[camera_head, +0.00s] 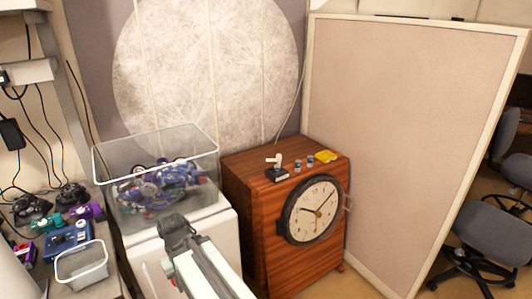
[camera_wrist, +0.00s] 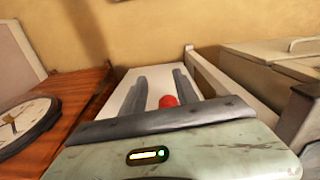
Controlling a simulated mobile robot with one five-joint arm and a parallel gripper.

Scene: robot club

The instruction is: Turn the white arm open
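A small white arm-like piece (camera_head: 275,160) stands on a black block (camera_head: 277,174) on top of the wooden cabinet (camera_head: 240,165) in the head view. I cannot clearly make out its joint. My gripper (camera_head: 177,228) is in front of the white cabinet, lower and to the left of the piece, and apart from it. In the wrist view my gripper (camera_wrist: 160,76) has its two grey fingers spread. A red thing (camera_wrist: 168,101) shows between them; I cannot tell how far off it is. The white piece cannot be made out there.
Small cans (camera_head: 310,160) and a yellow item (camera_head: 326,156) sit beside the piece. A round clock (camera_head: 310,210) is on the cabinet front. A clear bin (camera_head: 160,180) of parts stands on the white cabinet (camera_head: 225,235). A beige partition (camera_head: 415,120) stands to the right.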

